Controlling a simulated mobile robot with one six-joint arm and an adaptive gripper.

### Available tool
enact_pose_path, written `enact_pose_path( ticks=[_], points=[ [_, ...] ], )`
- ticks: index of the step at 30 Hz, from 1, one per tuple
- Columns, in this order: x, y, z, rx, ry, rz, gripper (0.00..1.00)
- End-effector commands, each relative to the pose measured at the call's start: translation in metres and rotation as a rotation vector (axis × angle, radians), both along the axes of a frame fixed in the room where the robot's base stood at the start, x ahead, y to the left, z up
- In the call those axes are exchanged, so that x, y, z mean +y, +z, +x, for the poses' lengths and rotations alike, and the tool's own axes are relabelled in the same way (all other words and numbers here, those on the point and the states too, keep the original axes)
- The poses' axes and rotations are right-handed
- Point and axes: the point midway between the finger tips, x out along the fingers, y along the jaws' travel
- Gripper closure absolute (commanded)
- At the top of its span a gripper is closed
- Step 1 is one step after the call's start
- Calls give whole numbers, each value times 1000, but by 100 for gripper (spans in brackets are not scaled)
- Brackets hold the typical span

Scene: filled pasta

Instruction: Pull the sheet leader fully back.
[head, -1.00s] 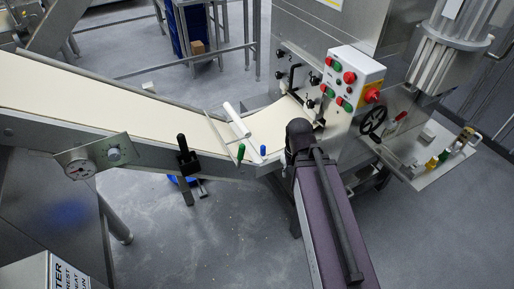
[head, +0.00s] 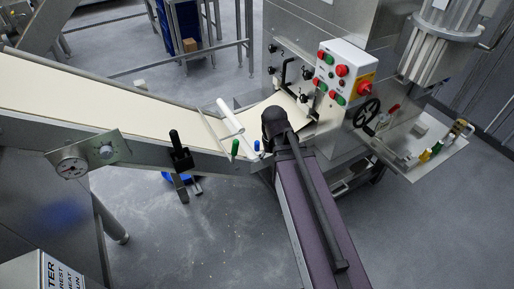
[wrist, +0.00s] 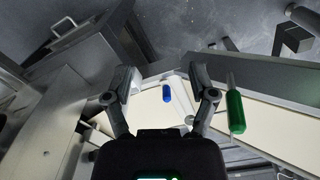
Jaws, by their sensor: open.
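The pale sheet (head: 110,108) lies along the sloping conveyor and continues toward the machine mouth at its lower right end. A white roller (head: 229,112) lies across it there. Near the conveyor's front edge stand a green handle (head: 235,148) and a blue handle (head: 257,146); I cannot tell which belongs to the sheet leader. In the wrist view, my gripper (wrist: 163,82) is open and empty. The blue handle (wrist: 167,93) shows between its fingers, with no visible contact. The green handle (wrist: 235,110) is outside the right finger. In the head view my arm hides the gripper.
A control box (head: 345,70) with red and green buttons and a black handwheel (head: 367,112) sit right of the machine mouth. The floor in front is open.

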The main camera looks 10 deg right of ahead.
Motion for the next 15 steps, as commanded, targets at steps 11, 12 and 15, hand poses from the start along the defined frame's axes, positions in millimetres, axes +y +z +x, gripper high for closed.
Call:
enact_pose_path(
  ticks=[11,12,15],
  points=[
    [-1,-40,144,0,-118,0,27],
    [-1,-44,159,0,-133,0,27],
    [-1,-53,195,0,-169,0,27]
  ],
)
